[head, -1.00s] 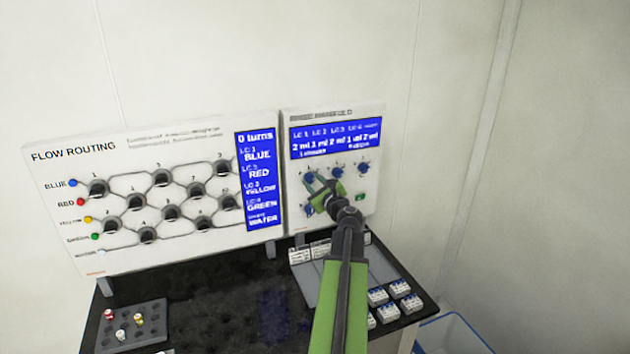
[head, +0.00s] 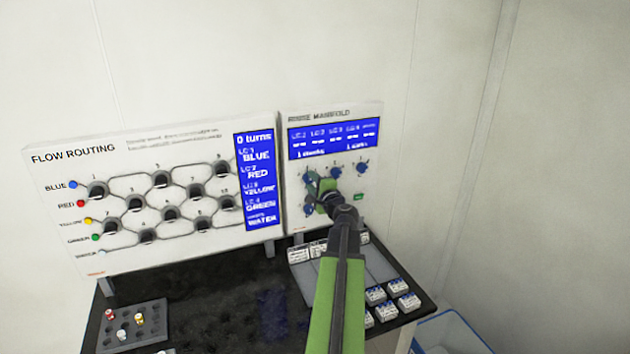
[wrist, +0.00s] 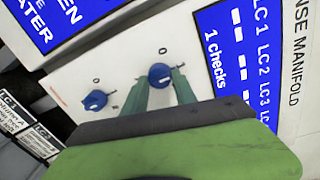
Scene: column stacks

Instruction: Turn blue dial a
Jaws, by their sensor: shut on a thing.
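The rinse manifold panel (head: 372,205) carries several blue dials below its blue screen (head: 335,138). In the wrist view, one blue dial (wrist: 160,76) sits between my two green fingers. It is the upper left dial (head: 309,179) in the head view, partly hidden by my gripper. My gripper (wrist: 160,84) is shut on this dial, with a finger on each side. No letter naming the dial is legible. A second blue dial (wrist: 95,100) sits apart, outside the fingers. Dials at the upper middle (head: 336,172) and upper right (head: 361,167) are clear of my gripper.
The flow routing panel (head: 140,150) stands to the left, with black knobs and a "0 turns" screen (head: 257,187). A grey rack (head: 150,310) with several small pegs is at the front left. Several labelled white blocks (head: 388,305) lie at the right.

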